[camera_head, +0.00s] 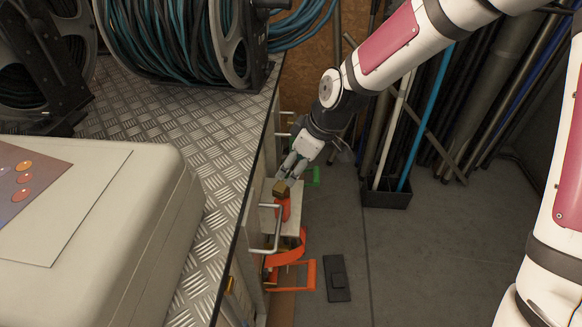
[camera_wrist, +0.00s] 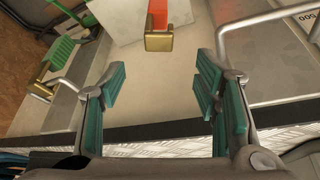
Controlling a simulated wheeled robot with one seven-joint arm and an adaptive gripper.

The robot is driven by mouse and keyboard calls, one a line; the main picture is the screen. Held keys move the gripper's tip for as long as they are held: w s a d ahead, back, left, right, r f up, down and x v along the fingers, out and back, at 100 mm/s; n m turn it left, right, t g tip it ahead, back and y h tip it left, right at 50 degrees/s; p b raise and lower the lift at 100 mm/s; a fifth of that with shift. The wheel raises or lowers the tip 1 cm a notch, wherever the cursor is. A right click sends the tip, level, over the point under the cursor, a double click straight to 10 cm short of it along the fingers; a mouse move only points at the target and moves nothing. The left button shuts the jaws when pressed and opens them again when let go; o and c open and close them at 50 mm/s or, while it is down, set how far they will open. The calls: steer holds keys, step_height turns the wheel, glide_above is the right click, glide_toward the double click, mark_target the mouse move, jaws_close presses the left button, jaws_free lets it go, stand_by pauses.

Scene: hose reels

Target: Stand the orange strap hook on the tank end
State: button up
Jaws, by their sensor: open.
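An orange piece (camera_head: 282,210) with a brass-coloured block (camera_head: 281,188) at its near end, apparently the orange strap hook, is at a pale panel beside the metal counter. In the wrist view the orange part (camera_wrist: 158,14) and its brass block (camera_wrist: 158,41) show at the top centre, the orange cut off by the frame. My gripper (camera_head: 287,171) is just above the block in the head view. In the wrist view its teal-padded fingers (camera_wrist: 158,92) are spread with nothing between them, and the block is beyond them. I cannot identify the tank end.
The diamond-plate counter (camera_head: 208,140) carries hose reels (camera_head: 185,40) and a beige case (camera_head: 110,200). Metal handles (camera_head: 271,222) stick out from its side. An orange frame (camera_head: 293,272) and a green piece (camera_wrist: 62,50) are nearby.

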steer(key=shift+d+r, duration=0.1)
steer(key=shift+r, duration=0.15)
steer(key=s+d+r+m+h, duration=0.4)
steer(key=s+d+r+m, duration=0.3)
steer(key=s+d+r, duration=0.8)
steer(key=s+d+r+m+g, duration=0.1)
steer(key=s+d+m, duration=0.1)
steer(key=s, duration=0.8)
steer(key=s+d+r+m, duration=0.1)
steer(key=s+d+m, duration=0.2)
steer(key=s, duration=0.6)
steer(key=shift+s+d+r+m+g, duration=0.35)
steer(key=shift+m+g, duration=0.05)
steer(key=shift+m, duration=0.3)
